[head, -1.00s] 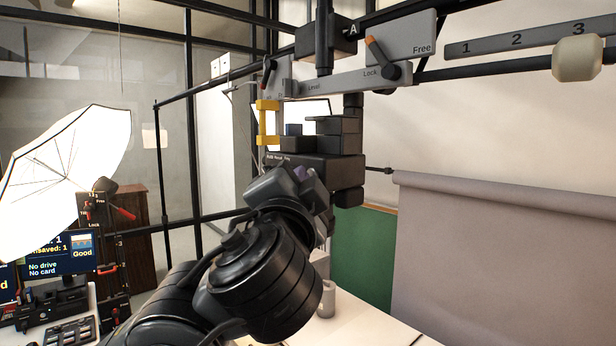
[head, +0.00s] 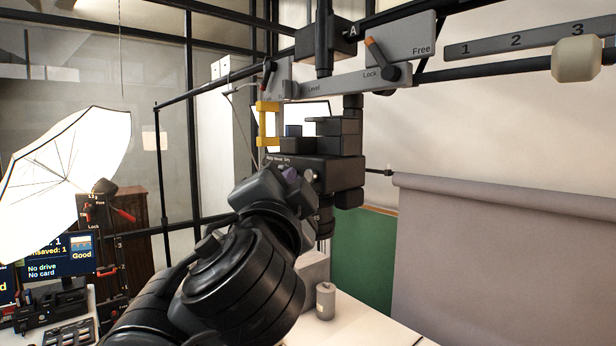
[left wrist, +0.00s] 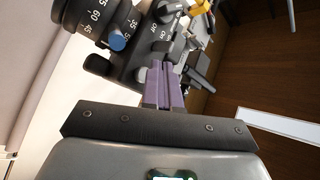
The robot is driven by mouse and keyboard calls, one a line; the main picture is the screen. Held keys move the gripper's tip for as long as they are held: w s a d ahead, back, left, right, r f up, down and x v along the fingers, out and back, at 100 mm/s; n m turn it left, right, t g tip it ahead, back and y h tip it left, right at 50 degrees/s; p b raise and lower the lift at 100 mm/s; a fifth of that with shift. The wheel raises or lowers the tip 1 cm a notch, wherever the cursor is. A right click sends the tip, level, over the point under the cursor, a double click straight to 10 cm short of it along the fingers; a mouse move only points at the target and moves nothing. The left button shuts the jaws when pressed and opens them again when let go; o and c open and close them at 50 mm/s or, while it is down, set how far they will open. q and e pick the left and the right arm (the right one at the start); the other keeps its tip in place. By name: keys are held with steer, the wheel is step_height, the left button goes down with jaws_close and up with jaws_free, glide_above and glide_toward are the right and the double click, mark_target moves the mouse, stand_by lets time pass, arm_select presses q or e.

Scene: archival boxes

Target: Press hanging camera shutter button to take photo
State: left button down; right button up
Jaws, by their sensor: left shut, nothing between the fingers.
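The black hanging camera (head: 338,174) hangs from the overhead rail with its lens pointing down. My left gripper (head: 291,174) is in front of the camera's near left side, its purple fingertips shut and empty. My arm and wrist hide part of the camera's lower left. In the left wrist view, the shut purple fingers (left wrist: 164,80) point at the black camera body (left wrist: 128,68), close to its switches marked On and Off. I cannot tell whether they touch it. The numbered lens ring (left wrist: 88,22) and a blue knob (left wrist: 117,41) lie left of the fingertips. I cannot clearly identify the shutter button.
A yellow bracket (head: 267,124) sits at the camera's upper left. Above it runs a grey rail (head: 335,84) with a Lock lever (head: 388,75). A grey cylinder (head: 326,301) stands on the white table below. A white umbrella (head: 68,172) and a screen (head: 60,258) are at the left.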

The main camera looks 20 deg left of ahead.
arm_select(q)
steer(key=shift+s+a+p, duration=0.15)
steer(key=shift+s+a, duration=0.6)
steer(key=shift+s, duration=0.25)
steer(key=shift+s+a+p, duration=0.15)
steer(key=shift+s+a, duration=0.55)
steer(key=shift+s, duration=0.3)
step_height(320, 180, down, 36)
steer(key=s+r+n+g+h+p, duration=0.1)
steer(key=n+g+h+p, duration=0.2)
steer(key=g+p, duration=0.45)
steer(key=s+a+f+n+g+p, duration=0.2)
steer(key=s+f+g, duration=0.2)
steer(key=s+f, duration=0.6)
steer(key=s+a+f+n+g+p, duration=0.2)
steer(key=s+f+g, duration=0.3)
steer(key=s+f, duration=0.6)
steer(key=s, duration=0.4)
steer(key=shift+s+a+n, duration=0.4)
